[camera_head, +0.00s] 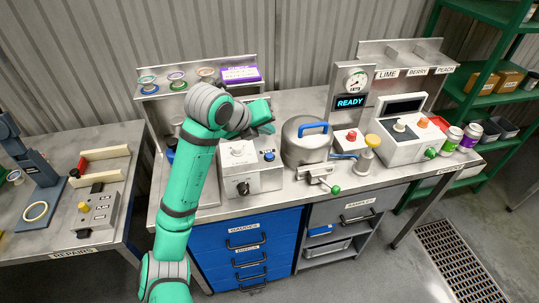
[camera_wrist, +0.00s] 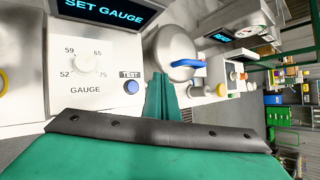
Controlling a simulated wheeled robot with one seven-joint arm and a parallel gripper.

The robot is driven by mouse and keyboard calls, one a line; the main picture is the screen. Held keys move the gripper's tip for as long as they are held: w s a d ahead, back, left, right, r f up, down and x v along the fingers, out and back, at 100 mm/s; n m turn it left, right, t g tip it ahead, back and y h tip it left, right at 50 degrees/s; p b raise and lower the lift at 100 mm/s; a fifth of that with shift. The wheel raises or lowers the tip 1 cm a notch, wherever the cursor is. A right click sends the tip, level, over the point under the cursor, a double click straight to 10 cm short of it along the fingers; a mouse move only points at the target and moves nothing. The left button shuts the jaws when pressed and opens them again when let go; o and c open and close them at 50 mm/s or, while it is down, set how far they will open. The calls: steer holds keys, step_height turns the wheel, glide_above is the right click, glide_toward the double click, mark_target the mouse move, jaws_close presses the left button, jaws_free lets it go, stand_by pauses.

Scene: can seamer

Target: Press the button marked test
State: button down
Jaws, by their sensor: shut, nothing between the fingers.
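The button marked TEST (camera_wrist: 131,87) is a round blue button under a black label on a light panel. In the wrist view it lies just left of my gripper (camera_wrist: 158,76), whose green fingers are together and empty. In the head view the blue button (camera_head: 269,156) sits on the grey box's top, right of a pale knob. My gripper (camera_head: 264,118) is above and behind it there, partly hidden by my wrist. I see no contact with the button. The gauge knob (camera_wrist: 86,62) sits left of it, below a display (camera_wrist: 105,10) reading SET GAUGE.
A steel drum with a blue handle (camera_head: 313,127) stands right of the box. A black knob (camera_head: 243,188) is on the box front. Further right are a red button (camera_head: 351,136), a yellow-topped post (camera_head: 372,141) and a READY display (camera_head: 350,102). A rack of rings stands behind.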

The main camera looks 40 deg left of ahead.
glide_above(268, 157)
steer(key=f, duration=0.6)
steer(key=shift+s+a+f, duration=0.1)
steer(key=shift+s+f, duration=0.05)
steer(key=shift+s, duration=0.05)
steer(key=shift+f, duration=0.2)
steer(key=shift+w, duration=0.1)
stand_by(1.2)
stand_by(0.3)
steer(key=shift+f, duration=0.4)
